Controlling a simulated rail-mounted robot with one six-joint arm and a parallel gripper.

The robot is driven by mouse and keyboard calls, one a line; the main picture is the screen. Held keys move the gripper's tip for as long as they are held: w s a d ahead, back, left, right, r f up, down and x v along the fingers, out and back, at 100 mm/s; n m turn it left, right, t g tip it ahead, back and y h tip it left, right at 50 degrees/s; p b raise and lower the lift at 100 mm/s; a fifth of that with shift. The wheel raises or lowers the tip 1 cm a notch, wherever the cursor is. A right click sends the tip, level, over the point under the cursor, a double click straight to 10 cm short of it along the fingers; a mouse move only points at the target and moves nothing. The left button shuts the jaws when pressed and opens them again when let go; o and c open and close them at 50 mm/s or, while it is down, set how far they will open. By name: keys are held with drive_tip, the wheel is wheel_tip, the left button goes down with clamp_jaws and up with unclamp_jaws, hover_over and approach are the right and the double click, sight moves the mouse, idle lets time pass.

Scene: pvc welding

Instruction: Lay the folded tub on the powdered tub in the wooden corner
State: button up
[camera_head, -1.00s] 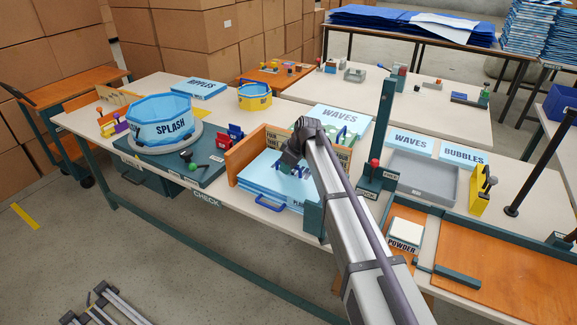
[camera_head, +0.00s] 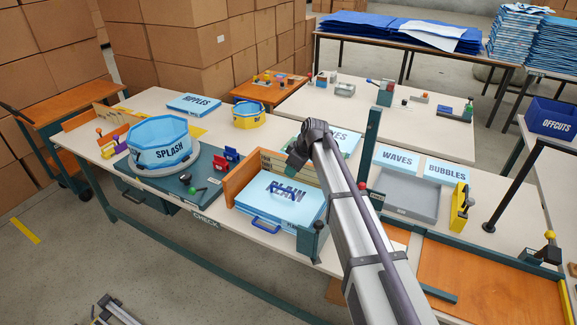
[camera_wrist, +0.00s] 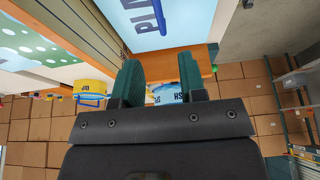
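A pale blue folded tub marked PLAIN (camera_head: 275,205) lies flat in the wooden corner (camera_head: 238,180), with blue handles on its top and front. It also shows at the top of the wrist view (camera_wrist: 190,20). Layered edges show below its top, but I cannot tell whether powder lies between them. My gripper (camera_head: 293,163) is above the back of the wooden corner. Its two green fingers (camera_wrist: 159,64) are apart with nothing between them in the wrist view. A folded tub marked WAVES (camera_head: 347,142) lies behind the corner, partly hidden by my arm.
A round SPLASH tub (camera_head: 160,148) stands on a turntable to the left. A green post (camera_head: 371,145) stands just right of my arm. A grey tray (camera_head: 408,198) and a yellow holder (camera_head: 459,207) are further right. A wooden board (camera_head: 490,285) lies at front right.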

drive_tip(key=s+d+m+h, duration=0.1)
drive_tip(key=s+d+m, duration=0.3)
drive_tip(key=s, duration=0.6)
drive_tip(key=s+d+f+m+g+h, duration=0.1)
drive_tip(key=s+d+m, duration=0.3)
drive_tip(key=s+d, duration=0.4)
drive_tip(key=s+d+m+g+h, duration=0.1)
drive_tip(key=s+d+m, duration=0.4)
drive_tip(key=s, duration=0.9)
drive_tip(key=shift+d+f+h, duration=0.2)
drive_tip(key=shift+d+h, duration=0.4)
drive_tip(key=shift+d, duration=0.3)
